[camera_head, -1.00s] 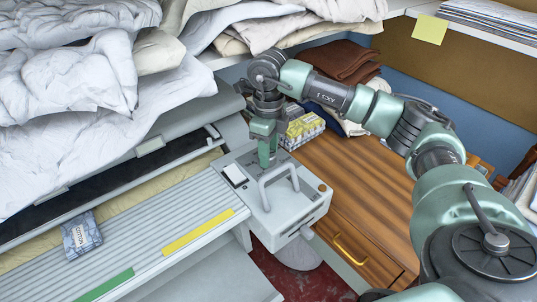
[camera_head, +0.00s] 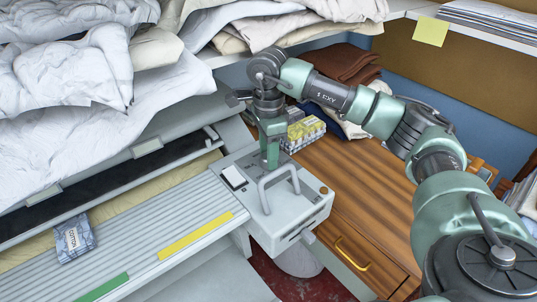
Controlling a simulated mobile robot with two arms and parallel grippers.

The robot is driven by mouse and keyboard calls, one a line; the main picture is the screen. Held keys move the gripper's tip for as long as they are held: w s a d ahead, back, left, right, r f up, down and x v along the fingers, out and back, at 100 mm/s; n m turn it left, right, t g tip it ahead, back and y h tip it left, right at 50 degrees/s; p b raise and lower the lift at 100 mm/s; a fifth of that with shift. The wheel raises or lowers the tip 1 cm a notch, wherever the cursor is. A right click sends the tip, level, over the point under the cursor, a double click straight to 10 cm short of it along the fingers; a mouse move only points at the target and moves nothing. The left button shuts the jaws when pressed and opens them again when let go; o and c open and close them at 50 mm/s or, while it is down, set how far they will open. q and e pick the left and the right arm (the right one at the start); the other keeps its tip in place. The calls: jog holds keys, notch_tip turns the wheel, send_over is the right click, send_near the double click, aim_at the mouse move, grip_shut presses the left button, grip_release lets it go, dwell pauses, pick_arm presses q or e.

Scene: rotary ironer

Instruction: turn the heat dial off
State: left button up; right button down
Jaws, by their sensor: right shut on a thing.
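The ironer's grey control box (camera_head: 290,218) stands at the right end of the ribbed feed table. It carries a white rocker switch, a raised grey handle (camera_head: 279,180) and a small brown round button. My right gripper (camera_head: 270,164) points straight down at the back of the box, behind the handle. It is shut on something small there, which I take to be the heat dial. The fingers hide the dial, so its setting cannot be read. My left gripper is not in view.
Crumpled white linen (camera_head: 70,120) hangs over the ironer at left.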

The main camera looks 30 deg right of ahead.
jog(key=shift+n, duration=0.3)
dwell(0.4)
jog(key=c, duration=0.9)
grip_release()
jog(key=shift+r, duration=0.1)
notch_tip(320, 180, up, 8)
jog(key=shift+f, duration=0.2)
